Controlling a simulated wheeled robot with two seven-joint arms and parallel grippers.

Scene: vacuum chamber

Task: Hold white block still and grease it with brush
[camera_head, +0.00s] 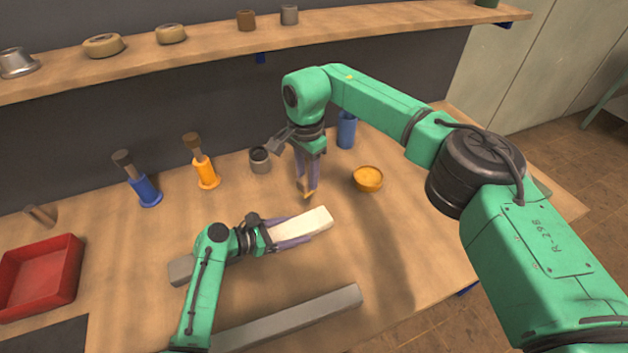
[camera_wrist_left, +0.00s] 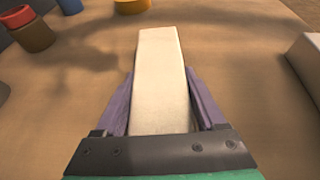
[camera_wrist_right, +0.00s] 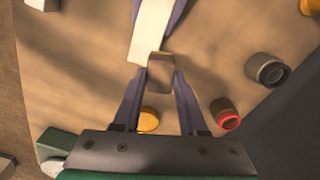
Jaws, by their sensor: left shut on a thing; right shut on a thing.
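The white block (camera_head: 316,219) lies level just above or on the bench; I cannot tell which. My left gripper (camera_head: 300,236) is shut around its sides, as the left wrist view also shows on the block (camera_wrist_left: 160,80), with its far end bare. My right gripper (camera_head: 307,196) points down beside that far end and is shut on the brush. The right wrist view shows the brush's brown-grey piece (camera_wrist_right: 160,72) between the fingertips, overlapping the block's end (camera_wrist_right: 147,45); contact cannot be told. A yellow grease bowl (camera_head: 367,178) stands to the right.
A blue-based brush (camera_head: 148,190) and an orange-based brush (camera_head: 207,175) stand at the back left. A dark jar (camera_head: 260,160) and blue cup (camera_head: 346,132) stand behind. A red tray (camera_head: 42,275) is at left, a grey bar (camera_head: 290,318) in front.

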